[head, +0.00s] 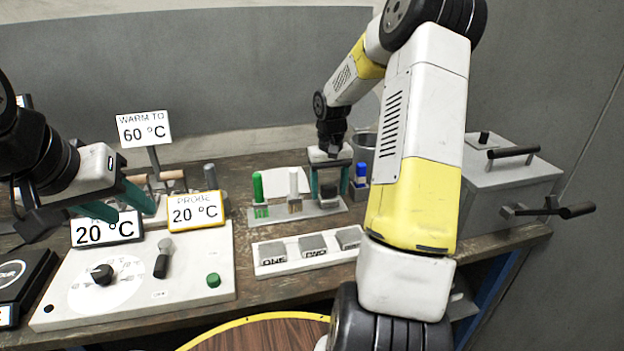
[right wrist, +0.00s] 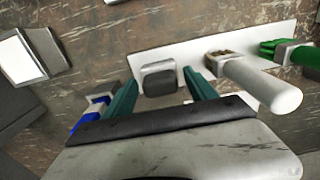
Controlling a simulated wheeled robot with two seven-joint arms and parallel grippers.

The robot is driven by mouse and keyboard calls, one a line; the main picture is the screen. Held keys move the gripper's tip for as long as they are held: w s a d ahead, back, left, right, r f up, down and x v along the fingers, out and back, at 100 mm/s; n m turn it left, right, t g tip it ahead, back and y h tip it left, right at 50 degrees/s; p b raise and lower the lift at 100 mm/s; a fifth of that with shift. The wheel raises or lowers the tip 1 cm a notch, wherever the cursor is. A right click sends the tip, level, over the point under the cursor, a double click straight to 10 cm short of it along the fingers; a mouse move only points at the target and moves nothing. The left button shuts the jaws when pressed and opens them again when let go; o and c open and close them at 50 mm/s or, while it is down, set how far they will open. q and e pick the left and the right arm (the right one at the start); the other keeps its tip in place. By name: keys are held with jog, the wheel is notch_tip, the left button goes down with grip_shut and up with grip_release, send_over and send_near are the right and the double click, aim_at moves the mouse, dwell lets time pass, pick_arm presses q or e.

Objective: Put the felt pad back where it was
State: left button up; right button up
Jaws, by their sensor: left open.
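A small dark grey block that looks like the felt pad (head: 329,190) sits at the right end of a white rack (head: 275,218). It also shows in the right wrist view (right wrist: 158,80), with the rack (right wrist: 228,47) under it. My right gripper (head: 329,186) is over the rack, its teal fingers apart on either side of the pad. In the right wrist view there are gaps between the pad and the fingers of my right gripper (right wrist: 160,84). My left gripper (head: 116,202) is open and empty, over the control panel's back left.
Green (head: 258,190) and white (head: 293,185) markers stand in the rack, left of the pad. A blue-capped item (head: 361,173) is close on the right. A white tray (head: 265,269) with labelled grey blocks lies in front. A metal box (head: 510,185) stands right.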

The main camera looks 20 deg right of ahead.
aim_at(329, 185)
notch_tip(329, 185, up, 12)
jog(key=s+a+r+t, duration=0.3)
jog(key=s+a+r, duration=0.55)
jog(key=s, duration=0.25)
jog(key=s+a+n+t+y, duration=0.1)
jog(key=s+a+t+y, duration=0.1)
jog(key=s, duration=1.1)
jog(key=a+t, duration=0.1)
jog(key=a, duration=0.1)
jog(key=shift+a, duration=0.35)
